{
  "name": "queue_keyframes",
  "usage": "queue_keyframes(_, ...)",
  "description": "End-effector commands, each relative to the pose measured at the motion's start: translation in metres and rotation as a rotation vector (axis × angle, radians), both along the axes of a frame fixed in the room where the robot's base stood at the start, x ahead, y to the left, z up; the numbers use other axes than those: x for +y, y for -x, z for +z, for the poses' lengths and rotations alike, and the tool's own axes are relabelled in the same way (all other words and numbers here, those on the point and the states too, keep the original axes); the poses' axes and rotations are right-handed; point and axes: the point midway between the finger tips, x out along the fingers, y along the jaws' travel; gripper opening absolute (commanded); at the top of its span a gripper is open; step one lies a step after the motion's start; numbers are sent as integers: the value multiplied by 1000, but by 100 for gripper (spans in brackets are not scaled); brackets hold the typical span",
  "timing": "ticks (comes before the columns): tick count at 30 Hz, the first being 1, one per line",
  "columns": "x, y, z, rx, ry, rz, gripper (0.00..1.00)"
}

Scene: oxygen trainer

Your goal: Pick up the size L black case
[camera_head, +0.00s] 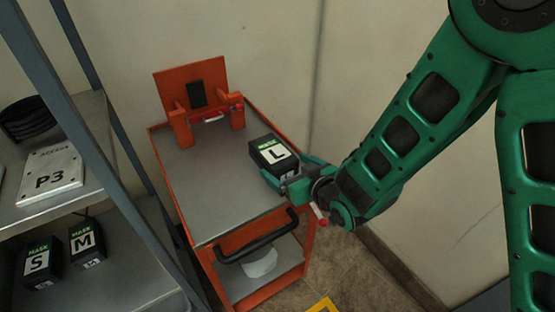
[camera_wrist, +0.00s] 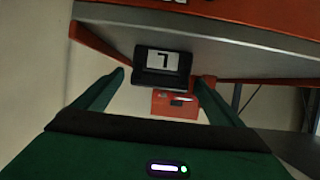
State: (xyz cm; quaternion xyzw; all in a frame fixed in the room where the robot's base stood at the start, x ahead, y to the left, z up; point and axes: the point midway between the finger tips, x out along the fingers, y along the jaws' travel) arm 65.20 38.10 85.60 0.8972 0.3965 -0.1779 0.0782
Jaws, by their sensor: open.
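The size L black case (camera_head: 272,157), with a white L label and green strip, sits upright on the right side of the orange cart's grey top (camera_head: 205,195). It also shows upside down in the wrist view (camera_wrist: 162,65). My gripper (camera_head: 289,172) is open at the case's near right side, one finger by its front left, the other by its right. In the wrist view my fingertips (camera_wrist: 160,77) lie to either side of the case with a small gap in the picture. I cannot tell whether they touch it.
An orange stand (camera_head: 196,95) rises at the back of the cart. A black handle (camera_head: 257,238) crosses the cart's front. On the left shelf are the S case (camera_head: 40,264), M case (camera_head: 87,241) and P3 plate (camera_head: 50,176). The cart top's front left is clear.

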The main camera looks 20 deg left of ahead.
Motion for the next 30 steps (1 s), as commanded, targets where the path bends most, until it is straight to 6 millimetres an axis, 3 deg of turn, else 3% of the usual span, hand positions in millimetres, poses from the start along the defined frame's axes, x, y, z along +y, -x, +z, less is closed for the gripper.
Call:
queue_keyframes(18,50,-38,-17,0,1,4,91)
queue_keyframes(28,56,-43,-20,0,0,3,91)
queue_keyframes(29,55,-43,-20,0,0,3,88)
queue_keyframes(30,55,-43,-20,0,0,3,79)
